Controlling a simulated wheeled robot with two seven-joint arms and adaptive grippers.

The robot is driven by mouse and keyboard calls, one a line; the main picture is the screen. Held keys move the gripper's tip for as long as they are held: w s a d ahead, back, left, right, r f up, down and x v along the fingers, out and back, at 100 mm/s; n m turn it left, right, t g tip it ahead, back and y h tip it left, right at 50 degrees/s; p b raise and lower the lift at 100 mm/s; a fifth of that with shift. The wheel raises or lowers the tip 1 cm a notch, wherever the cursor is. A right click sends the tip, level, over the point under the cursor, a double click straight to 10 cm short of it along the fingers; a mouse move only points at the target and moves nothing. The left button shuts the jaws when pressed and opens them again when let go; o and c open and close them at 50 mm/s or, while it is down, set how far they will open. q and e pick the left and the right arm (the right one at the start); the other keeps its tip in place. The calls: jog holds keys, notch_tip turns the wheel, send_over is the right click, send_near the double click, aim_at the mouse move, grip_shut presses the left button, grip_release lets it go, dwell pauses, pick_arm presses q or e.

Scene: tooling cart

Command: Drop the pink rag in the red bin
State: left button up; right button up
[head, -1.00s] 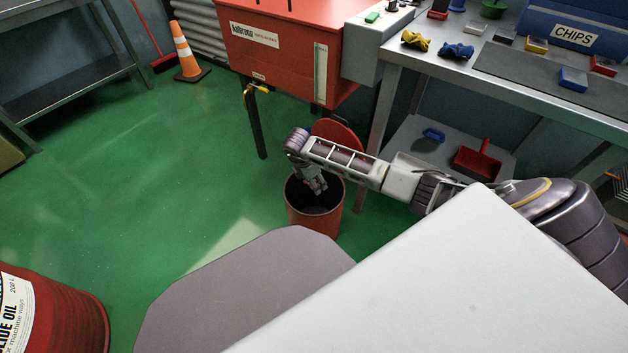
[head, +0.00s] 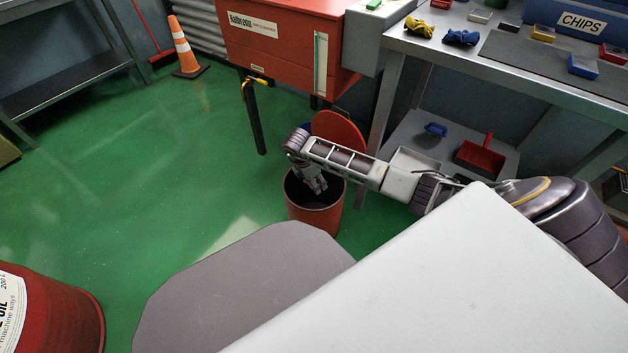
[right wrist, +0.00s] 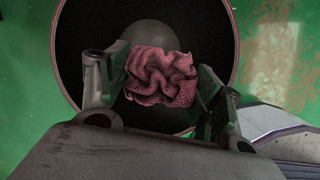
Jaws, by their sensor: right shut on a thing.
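The red bin (head: 314,217) stands on the green floor with its round lid (head: 338,130) raised behind the opening. My right gripper (head: 316,186) is over the bin's mouth, pointing down. In the right wrist view the pink rag (right wrist: 161,78) is crumpled between the two fingers of my right gripper (right wrist: 160,85), which is shut on it. The rag is in front of the dark bin opening (right wrist: 85,35). In the head view I cannot make out the rag. My left gripper is not in view.
A red cabinet (head: 275,45) stands behind the bin. A metal bench (head: 420,50) at the right bears yellow and blue rags and small trays, with a red dustpan (head: 482,157) on its lower shelf. A red drum (head: 60,310) is at front left. Open floor lies left.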

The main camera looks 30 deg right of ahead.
jog(key=o, duration=1.1)
jog(key=shift+o, duration=0.2)
jog(key=shift+v, duration=0.8)
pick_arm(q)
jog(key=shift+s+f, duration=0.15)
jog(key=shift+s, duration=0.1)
pick_arm(e)
jog(key=v, duration=1)
jog(key=shift+r, duration=0.2)
